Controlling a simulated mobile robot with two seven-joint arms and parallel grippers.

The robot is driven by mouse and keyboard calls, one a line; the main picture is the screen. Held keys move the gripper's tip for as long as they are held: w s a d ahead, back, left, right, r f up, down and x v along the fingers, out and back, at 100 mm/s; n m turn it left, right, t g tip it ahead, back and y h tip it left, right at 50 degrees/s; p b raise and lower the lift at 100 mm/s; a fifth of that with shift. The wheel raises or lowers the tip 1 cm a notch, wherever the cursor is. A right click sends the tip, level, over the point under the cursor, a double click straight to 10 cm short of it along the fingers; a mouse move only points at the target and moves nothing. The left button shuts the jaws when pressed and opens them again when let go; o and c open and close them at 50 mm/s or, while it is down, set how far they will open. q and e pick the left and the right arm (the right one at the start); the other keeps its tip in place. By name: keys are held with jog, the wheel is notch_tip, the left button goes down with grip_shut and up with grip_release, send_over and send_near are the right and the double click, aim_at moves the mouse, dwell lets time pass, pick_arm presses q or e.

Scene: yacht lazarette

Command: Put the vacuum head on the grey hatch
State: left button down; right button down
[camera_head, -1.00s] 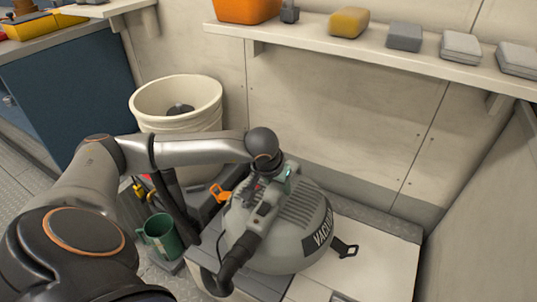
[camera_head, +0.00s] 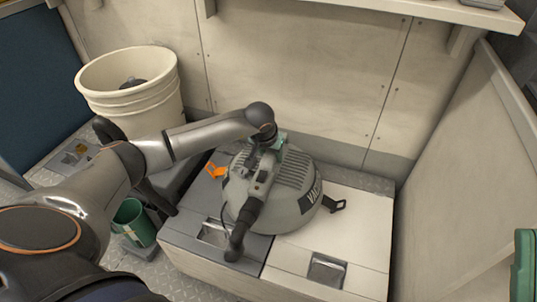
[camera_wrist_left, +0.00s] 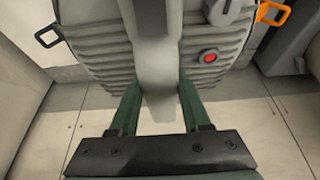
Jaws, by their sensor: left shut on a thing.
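The vacuum head (camera_head: 295,205) is a grey ribbed dome with a dark hose elbow, an orange latch and a black latch. My left gripper (camera_head: 268,146) is shut on its top handle. In the left wrist view, the green fingers (camera_wrist_left: 158,100) close on both sides of the pale handle, with a red button beside it. The grey hatch (camera_head: 190,228) is the left lid of a low locker. The dome appears over the seam between this hatch and the pale hatch at right. I cannot tell whether it touches them. A cut-off green part at the right edge may be my right gripper.
The pale hatch (camera_head: 350,235) has a recessed metal latch in front. A cream bucket (camera_head: 135,95) stands behind left, and a green mug (camera_head: 135,222) stands left of the locker. Walls close in behind and right; a shelf (camera_head: 420,8) overhangs the back.

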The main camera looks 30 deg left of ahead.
pick_arm(q)
jog(key=shift+w+f, duration=0.1)
jog(key=shift+f, duration=0.7)
pick_arm(e)
jog(key=shift+w+a+f, duration=0.1)
jog(key=shift+f, duration=0.6)
pick_arm(q)
jog(key=shift+f+b, duration=0.15)
jog(key=shift+b, duration=0.25)
pick_arm(e)
jog(key=shift+f, duration=0.1)
pick_arm(q)
jog(key=c, duration=0.8)
grip_release()
jog(key=shift+s+f, duration=0.2)
jog(key=shift+f, duration=0.05)
jog(key=o, duration=0.4)
jog(key=shift+o, duration=0.2)
jog(key=shift+r, duration=0.15)
